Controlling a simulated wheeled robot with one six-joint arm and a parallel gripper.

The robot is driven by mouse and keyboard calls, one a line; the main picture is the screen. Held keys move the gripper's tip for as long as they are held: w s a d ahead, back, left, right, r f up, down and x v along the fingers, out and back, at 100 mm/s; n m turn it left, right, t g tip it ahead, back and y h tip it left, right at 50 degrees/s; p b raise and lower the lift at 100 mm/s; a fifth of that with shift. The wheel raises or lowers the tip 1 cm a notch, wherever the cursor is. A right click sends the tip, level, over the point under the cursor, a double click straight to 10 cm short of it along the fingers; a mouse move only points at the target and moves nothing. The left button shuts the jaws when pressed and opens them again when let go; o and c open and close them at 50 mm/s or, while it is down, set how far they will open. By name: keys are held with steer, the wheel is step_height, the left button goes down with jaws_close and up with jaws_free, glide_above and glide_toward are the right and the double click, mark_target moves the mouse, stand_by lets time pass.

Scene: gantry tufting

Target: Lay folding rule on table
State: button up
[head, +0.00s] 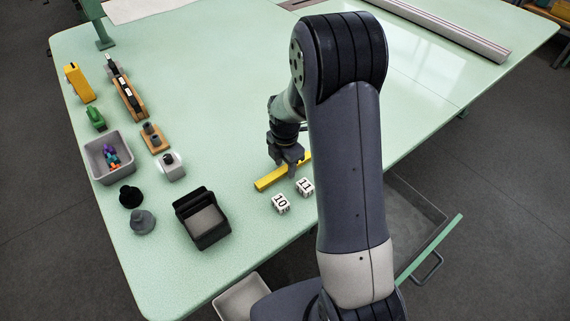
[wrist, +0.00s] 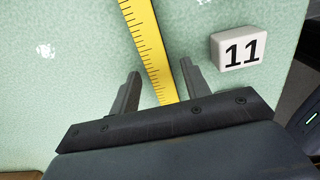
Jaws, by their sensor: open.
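The yellow folding rule (head: 272,178) lies on the pale green table (head: 215,115), just left of my arm in the head view. Part of it is hidden behind my gripper (head: 290,166). In the wrist view the rule (wrist: 149,45) shows black graduation marks and runs down between the two fingers of my gripper (wrist: 160,85). The fingers are apart, one on each side of the rule, and do not visibly touch it. The rule's near part is hidden by the gripper body.
White blocks numbered 10 (head: 281,204) and 11 (head: 305,187) stand close to the rule; block 11 (wrist: 238,48) is right of the fingers in the wrist view. A black bin (head: 202,218) and a grey tray (head: 109,158) stand left. An open drawer (head: 412,225) juts out right. The table's middle is clear.

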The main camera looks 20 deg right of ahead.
mark_target(285, 168)
step_height(285, 168, up, 12)
stand_by(0.4)
steer(key=shift+f, duration=0.1)
